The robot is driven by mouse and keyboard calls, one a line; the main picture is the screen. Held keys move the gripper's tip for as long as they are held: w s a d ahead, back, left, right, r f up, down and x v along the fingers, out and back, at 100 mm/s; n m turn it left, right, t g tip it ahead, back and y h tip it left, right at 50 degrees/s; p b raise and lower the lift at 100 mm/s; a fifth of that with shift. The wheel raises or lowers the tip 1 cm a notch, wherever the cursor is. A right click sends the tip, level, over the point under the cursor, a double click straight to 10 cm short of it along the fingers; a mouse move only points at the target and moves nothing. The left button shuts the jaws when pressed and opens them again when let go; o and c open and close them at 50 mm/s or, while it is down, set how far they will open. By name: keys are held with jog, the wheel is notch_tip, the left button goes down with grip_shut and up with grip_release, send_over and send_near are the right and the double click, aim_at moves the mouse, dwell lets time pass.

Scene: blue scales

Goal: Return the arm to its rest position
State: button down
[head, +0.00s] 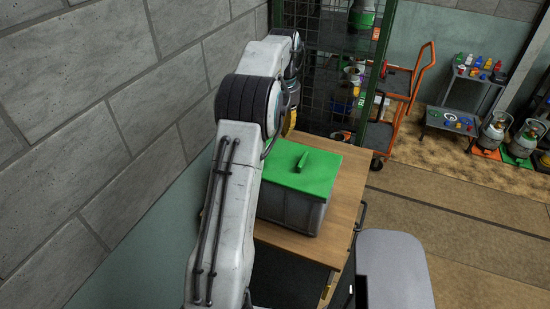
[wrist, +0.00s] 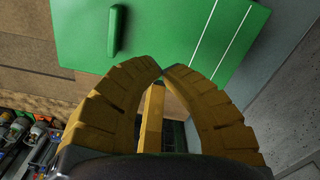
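My arm reaches up and forward along the left of the head view, beside the wall. My gripper (wrist: 162,70) has yellow fingers whose tips meet in the wrist view, with nothing seen between the tips. In the head view only a little yellow shows past my arm's far end. A grey box with a green lid (head: 322,178) stands on a wooden table (head: 347,190); my arm hides its left side. In the wrist view the green lid (wrist: 150,40) lies beyond the fingertips, its handle at the upper left. I cannot tell the gap between them.
A block wall (head: 90,110) runs close along the left. A wire-mesh shelf (head: 330,60) stands behind the table. An orange trolley (head: 415,80), a grey cart (head: 465,95) and gas cylinders (head: 493,133) are at the back right.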

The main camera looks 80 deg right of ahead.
aim_at(273, 176)
dwell(0.7)
notch_tip(273, 176, down, 6)
jog(key=shift+a+r+m, duration=0.1)
jog(key=shift+m, duration=1.1)
jog(key=shift+m+y, duration=0.3)
jog(key=a+f, duration=0.1)
jog(key=a, duration=0.1)
jog(key=a+f, duration=0.1)
jog(key=a, duration=0.1)
jog(key=shift+w+a+f, duration=0.1)
jog(key=shift+f, duration=0.2)
jog(key=a, duration=0.1)
jog(key=w+a, duration=0.1)
jog(key=shift+a, duration=0.35)
jog(key=w+a+r+n+b, duration=0.1)
jog(key=w+a+r+n, duration=0.15)
jog(key=w+a, duration=0.9)
jog(key=w+a+r+n+t+b, duration=0.1)
jog(key=a+n, duration=0.4)
jog(key=a, duration=0.5)
jog(key=w+a+r+n+t+b, duration=0.1)
jog(key=a+n, duration=0.4)
jog(key=a, duration=0.6)
jog(key=w+a+r+n+t+b, duration=0.1)
jog(key=w+a+n, duration=0.4)
jog(key=a, duration=0.6)
jog(key=shift+a+r+t+b, duration=0.2)
jog(key=shift+r+t+b, duration=0.15)
jog(key=shift+r+t, duration=0.75)
